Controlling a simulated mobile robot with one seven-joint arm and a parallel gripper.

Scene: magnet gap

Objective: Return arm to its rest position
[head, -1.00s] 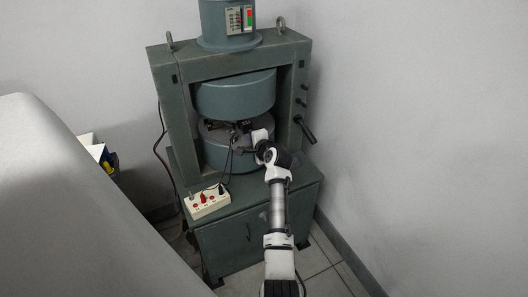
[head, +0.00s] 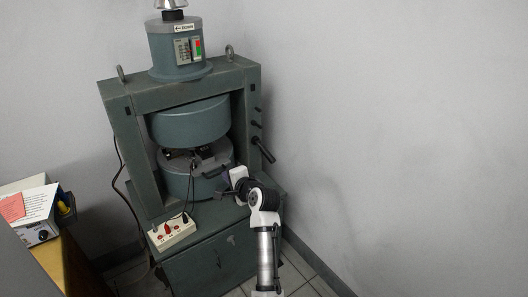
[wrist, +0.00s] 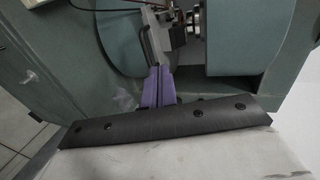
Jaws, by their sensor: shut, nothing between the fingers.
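My arm (head: 265,250) reaches up from the bottom of the head view toward the green magnet frame (head: 122,150). My gripper (head: 222,192) is in front of the lower round pole (head: 178,182), below the gap and outside it. In the wrist view its purple fingers (wrist: 157,82) are together with nothing between them. The upper pole (head: 188,125) stands over the gap. Dark fittings with thin leads (head: 203,153) sit in the gap; their details are too small to tell.
A white box with red sockets and leads (head: 172,233) stands on the cabinet (head: 215,262) at the left front. A dark handle (head: 264,150) sticks out at the frame's right. A desk with papers (head: 38,208) is at the far left. The right side is open floor and bare wall.

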